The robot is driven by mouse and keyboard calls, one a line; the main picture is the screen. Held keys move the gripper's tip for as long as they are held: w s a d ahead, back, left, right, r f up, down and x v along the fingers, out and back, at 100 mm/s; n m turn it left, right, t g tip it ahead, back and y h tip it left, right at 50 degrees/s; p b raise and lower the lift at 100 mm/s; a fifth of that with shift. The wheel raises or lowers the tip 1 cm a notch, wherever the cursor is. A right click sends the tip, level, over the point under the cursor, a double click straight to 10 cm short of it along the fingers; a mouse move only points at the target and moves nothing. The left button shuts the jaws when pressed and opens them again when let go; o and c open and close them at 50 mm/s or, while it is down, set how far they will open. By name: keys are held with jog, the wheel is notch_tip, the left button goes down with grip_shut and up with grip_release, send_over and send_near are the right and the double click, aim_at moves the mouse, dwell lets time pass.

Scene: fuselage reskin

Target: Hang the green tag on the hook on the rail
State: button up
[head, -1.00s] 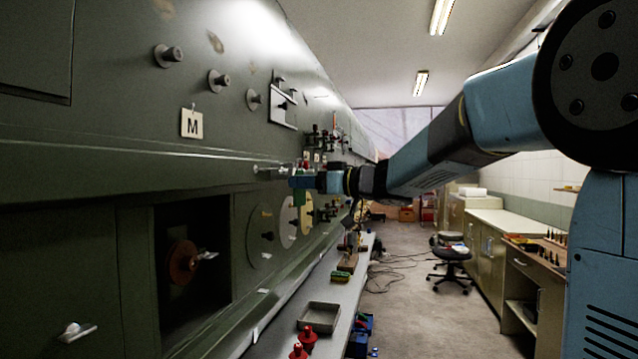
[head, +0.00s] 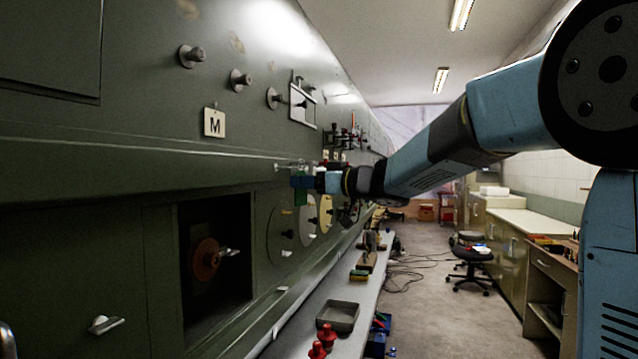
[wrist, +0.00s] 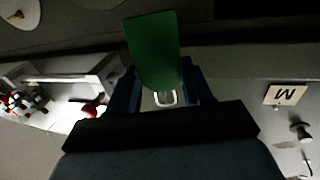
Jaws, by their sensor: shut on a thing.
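The green tag (wrist: 154,48) is between the fingers of my gripper (wrist: 160,92) in the wrist view, its flat body sticking out past them. A small pale metal loop (wrist: 165,98) shows between the fingers; I cannot tell whether it belongs to the tag or the hook. In the head view my gripper (head: 303,182) is shut beside the green fuselage wall, with the tag (head: 300,196) hanging below the fingers. A thin silver fitting (head: 286,166), possibly the hook, juts from the wall's ledge just above and left of the gripper. Contact between them cannot be made out.
A cream M tag (head: 214,123) hangs on the wall at left, with several round knobs above it. A shelf with a grey tray (head: 337,316) and red knobs (head: 326,336) runs below. The floor (head: 430,300) to the right is mostly clear.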

jog(key=shift+w+a+f, duration=0.3)
jog(key=shift+a+f, duration=0.25)
jog(key=shift+a, duration=0.2)
dwell(0.4)
jog(key=o, duration=1.1)
jog(key=shift+d, duration=0.1)
